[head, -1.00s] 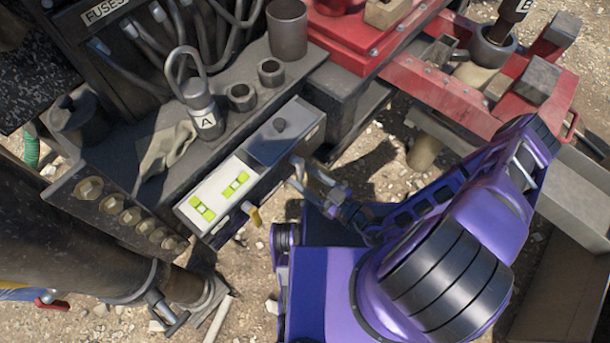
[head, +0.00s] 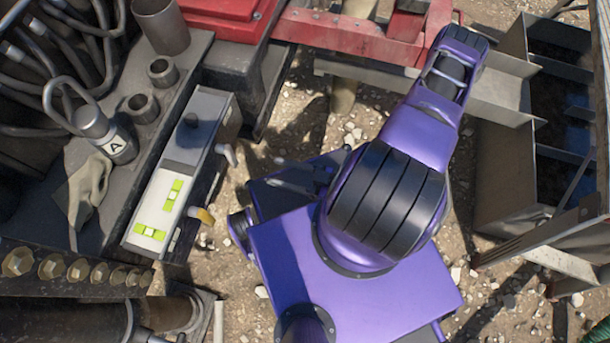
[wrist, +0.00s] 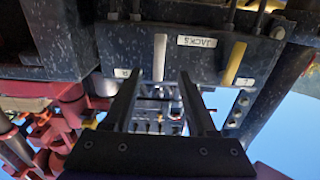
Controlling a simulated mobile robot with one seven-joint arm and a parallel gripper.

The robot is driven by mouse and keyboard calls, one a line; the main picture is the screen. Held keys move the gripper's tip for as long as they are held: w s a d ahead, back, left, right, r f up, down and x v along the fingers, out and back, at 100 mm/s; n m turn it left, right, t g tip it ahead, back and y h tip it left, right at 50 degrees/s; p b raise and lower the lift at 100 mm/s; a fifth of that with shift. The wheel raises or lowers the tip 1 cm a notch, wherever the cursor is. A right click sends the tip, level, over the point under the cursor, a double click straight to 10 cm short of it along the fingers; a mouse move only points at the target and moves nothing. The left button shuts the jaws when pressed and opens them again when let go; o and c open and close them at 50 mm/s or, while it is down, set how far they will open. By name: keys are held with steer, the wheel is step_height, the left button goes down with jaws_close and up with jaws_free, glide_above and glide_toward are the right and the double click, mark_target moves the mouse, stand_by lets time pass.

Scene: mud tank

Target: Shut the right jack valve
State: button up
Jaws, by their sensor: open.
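The jack valve box (head: 185,150) has a grey lever (head: 227,154) and a yellow lever (head: 202,215) on its ground-facing side. In the upside-down wrist view, a "JACKS" label lies between the pale grey lever (wrist: 160,57) and the yellow lever (wrist: 235,63). Seen facing the box, the grey lever is the right-hand one. My gripper (head: 285,172) is open and empty, to the right of the grey lever in the head view with a gap between. In the wrist view, the grey lever lines up between my fingertips (wrist: 157,82).
A hook-topped cylinder marked A (head: 115,140) and open metal cups (head: 142,107) stand on the ledge behind the box. A bolted bar (head: 70,272) lies below it. A red frame (head: 345,30) crosses the top. Gravelly ground separates the box from my body.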

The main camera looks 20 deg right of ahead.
steer(key=v, duration=0.6)
stand_by(0.4)
